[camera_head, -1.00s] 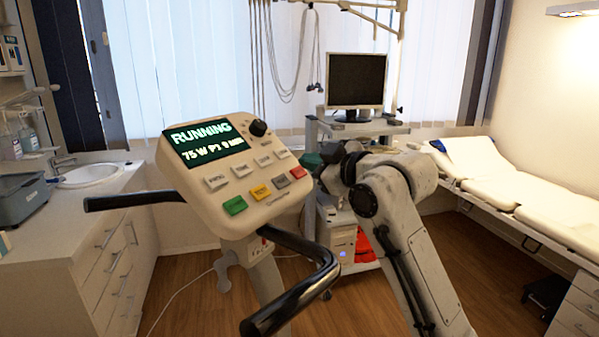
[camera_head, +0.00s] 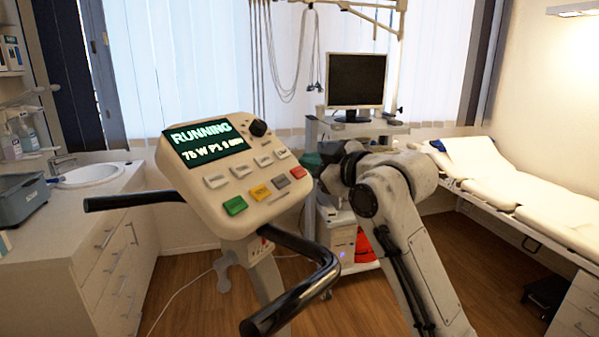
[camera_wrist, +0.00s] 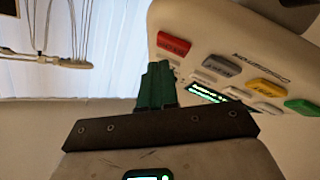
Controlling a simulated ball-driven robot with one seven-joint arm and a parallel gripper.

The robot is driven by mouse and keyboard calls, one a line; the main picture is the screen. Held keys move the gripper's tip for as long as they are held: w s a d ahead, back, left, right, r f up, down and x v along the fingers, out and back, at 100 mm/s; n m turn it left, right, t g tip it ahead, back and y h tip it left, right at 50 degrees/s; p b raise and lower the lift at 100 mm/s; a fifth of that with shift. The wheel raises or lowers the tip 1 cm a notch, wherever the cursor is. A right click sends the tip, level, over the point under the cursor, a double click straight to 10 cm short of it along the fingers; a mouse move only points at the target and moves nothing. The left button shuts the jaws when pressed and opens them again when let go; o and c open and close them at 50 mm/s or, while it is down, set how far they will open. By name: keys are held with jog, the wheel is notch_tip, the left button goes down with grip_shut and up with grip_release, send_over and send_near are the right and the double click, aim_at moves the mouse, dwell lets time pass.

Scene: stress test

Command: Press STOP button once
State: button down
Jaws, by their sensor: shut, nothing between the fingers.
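A cream console (camera_head: 205,205) on the exercise machine has a screen (camera_head: 207,143) reading RUNNING and a row of coloured buttons. The red button (camera_head: 298,173), likely STOP, is at the row's right end; its label is too small to read. In the wrist view, the red button (camera_wrist: 173,43) is at the left end of the row. My gripper (camera_wrist: 158,68) is shut and empty, its green fingertips just below the red button in that picture. I cannot tell whether they touch the console. In the head view, my gripper (camera_head: 311,160) shows small beside the console's right edge.
Grey (camera_head: 282,182), yellow (camera_head: 260,192) and green (camera_head: 235,206) buttons lie beside the red one. A black handlebar (camera_head: 300,285) curves in front of the console. A cart with a monitor (camera_head: 357,80) stands behind my arm, and a couch (camera_head: 510,190) is at the right.

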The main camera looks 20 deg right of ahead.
jog(key=shift+f, duration=0.1)
jog(key=shift+w+a+f, duration=0.15)
jog(key=shift+w+f, duration=0.05)
jog(key=shift+w+a+f, duration=0.15)
jog(key=shift+a+f, duration=0.05)
jog(key=shift+f, duration=0.15)
dwell(1.0)
jog(key=shift+r, duration=0.1)
jog(key=shift+s+d+r, duration=0.35)
jog(key=shift+r, duration=0.2)
jog(key=shift+s+d+r+p, duration=0.3)
jog(key=shift+s+r+p, duration=0.15)
jog(key=shift+r, duration=0.2)
jog(key=shift+s+d+r+p, duration=0.35)
jog(key=shift+r+p, duration=0.2)
jog(key=shift+r, duration=0.1)
jog(key=shift+s+d+r+p, duration=0.3)
jog(key=shift+s+r+p, duration=0.15)
jog(key=shift+r, duration=0.2)
